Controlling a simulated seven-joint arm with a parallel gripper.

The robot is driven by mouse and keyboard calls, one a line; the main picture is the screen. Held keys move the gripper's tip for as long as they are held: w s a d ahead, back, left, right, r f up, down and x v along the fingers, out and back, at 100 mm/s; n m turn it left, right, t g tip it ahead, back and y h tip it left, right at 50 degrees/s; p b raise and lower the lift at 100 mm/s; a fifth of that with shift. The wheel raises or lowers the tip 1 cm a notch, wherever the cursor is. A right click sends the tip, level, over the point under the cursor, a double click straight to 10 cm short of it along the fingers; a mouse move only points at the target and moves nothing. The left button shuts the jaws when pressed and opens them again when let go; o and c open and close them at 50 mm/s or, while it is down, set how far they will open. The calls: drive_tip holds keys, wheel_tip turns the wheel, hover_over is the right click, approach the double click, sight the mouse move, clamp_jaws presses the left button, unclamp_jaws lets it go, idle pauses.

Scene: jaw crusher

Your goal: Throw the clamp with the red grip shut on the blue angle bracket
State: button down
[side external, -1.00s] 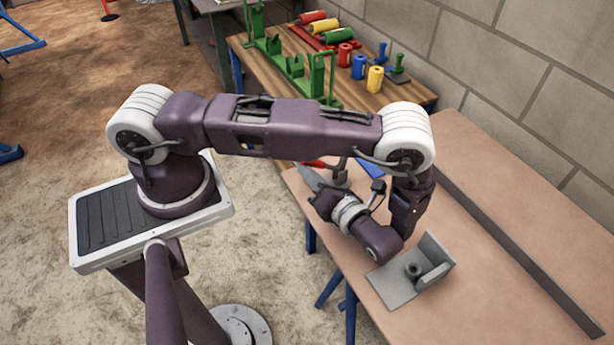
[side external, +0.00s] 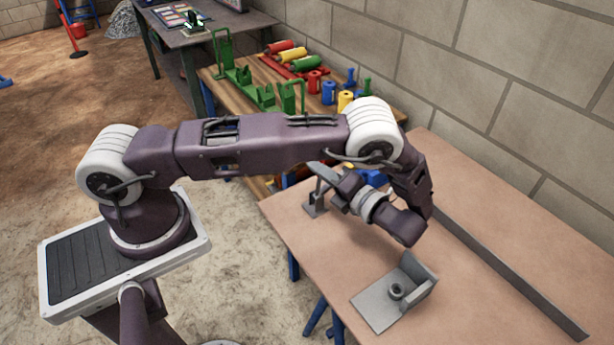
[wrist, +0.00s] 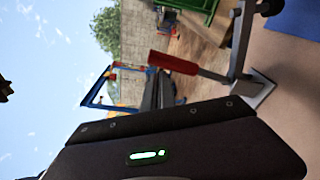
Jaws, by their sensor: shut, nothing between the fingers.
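The clamp's grey base (side external: 316,206) stands near the table's left edge in the side view. In the wrist view its red grip (wrist: 174,63) sits on a metal lever that runs to the clamp's grey frame (wrist: 240,42). The blue angle bracket (side external: 372,178) lies just right of the clamp, partly behind my wrist; a blue surface also shows in the wrist view (wrist: 298,15). My gripper (wrist: 158,88) is shut and empty, with its fingers beside the red grip and apparently apart from it. Whether the clamp touches the bracket is hidden.
A grey fixture (side external: 370,303) with an upright plate stands on the near part of the table. A long dark strip (side external: 505,265) runs along the wall side. A second bench behind holds a green rack (side external: 262,95) and coloured cylinders.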

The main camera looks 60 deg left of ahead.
drive_tip(key=shift+w, duration=1.25)
drive_tip(key=shift+w+f, duration=0.15)
drive_tip(key=shift+w, duration=0.5)
drive_tip(key=shift+w+f, duration=0.15)
drive_tip(key=shift+w, duration=0.5)
drive_tip(key=shift+w, duration=0.1)
